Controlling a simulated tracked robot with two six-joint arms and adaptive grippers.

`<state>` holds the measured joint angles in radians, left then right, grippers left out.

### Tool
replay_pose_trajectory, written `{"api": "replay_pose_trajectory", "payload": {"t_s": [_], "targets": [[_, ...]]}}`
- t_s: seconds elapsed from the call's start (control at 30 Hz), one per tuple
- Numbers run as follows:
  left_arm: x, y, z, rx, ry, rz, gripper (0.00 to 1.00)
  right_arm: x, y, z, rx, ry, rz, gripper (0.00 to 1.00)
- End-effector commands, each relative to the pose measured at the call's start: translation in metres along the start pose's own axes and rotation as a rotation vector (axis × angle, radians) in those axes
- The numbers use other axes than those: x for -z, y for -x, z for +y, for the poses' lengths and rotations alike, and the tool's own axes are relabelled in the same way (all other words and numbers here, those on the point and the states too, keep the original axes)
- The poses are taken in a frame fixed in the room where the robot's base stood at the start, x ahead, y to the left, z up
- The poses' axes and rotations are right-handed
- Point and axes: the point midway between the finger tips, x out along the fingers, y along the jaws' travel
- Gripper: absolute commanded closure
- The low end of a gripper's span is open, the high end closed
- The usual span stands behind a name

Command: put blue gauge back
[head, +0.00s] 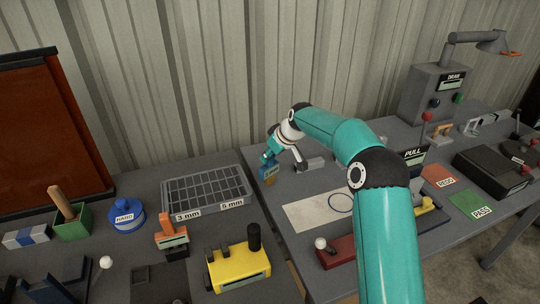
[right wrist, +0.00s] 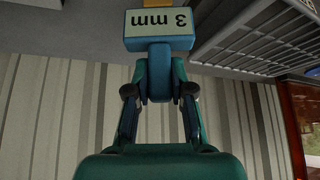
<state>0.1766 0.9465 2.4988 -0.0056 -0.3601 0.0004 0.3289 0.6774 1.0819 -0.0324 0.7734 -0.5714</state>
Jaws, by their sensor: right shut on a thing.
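The blue gauge (head: 268,171) is in the jaws of my right gripper (head: 270,157), above the far left corner of the right-hand table, just right of the rack. In the right wrist view the gauge (right wrist: 160,30) is a blue block marked "3 mm", reading upside down, with a yellowish part at its far end. There my right gripper (right wrist: 160,88) is shut on its narrow blue stem. The grey gridded rack (head: 247,186), labelled "3 mm" and "5 mm", lies on the left-hand table; part of it shows in the right wrist view (right wrist: 240,35). My left gripper is not in view.
A blue round "HARD" pot (head: 125,217), a green box (head: 72,224), an orange-topped block (head: 172,233) and a yellow machine (head: 238,268) surround the rack. A white sheet (head: 305,214) lies right of the gauge. A corrugated wall (head: 180,80) stands behind.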

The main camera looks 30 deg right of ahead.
Motion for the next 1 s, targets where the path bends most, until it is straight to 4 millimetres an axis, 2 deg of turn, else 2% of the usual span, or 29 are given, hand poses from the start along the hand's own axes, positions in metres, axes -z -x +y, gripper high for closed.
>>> {"api": "replay_pose_trajectory", "payload": {"t_s": [0.03,0.17,0.2,0.6,0.77,1.0], "targets": [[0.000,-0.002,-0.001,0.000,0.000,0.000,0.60,-0.001,-0.002,0.000,0.000,0.000,0.000,0.76],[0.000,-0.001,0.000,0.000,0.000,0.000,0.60,-0.001,-0.001,0.000,0.001,0.000,-0.001,0.55],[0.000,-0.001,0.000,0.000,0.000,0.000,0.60,-0.001,-0.001,-0.001,0.001,0.000,-0.001,0.53],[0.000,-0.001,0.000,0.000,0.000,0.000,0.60,0.001,0.005,0.000,0.000,0.001,0.001,0.53],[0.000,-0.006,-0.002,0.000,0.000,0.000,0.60,0.001,0.026,0.000,-0.001,0.001,0.003,0.53],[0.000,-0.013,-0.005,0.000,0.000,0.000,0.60,0.001,0.075,-0.001,-0.001,0.001,0.003,0.53]]}}
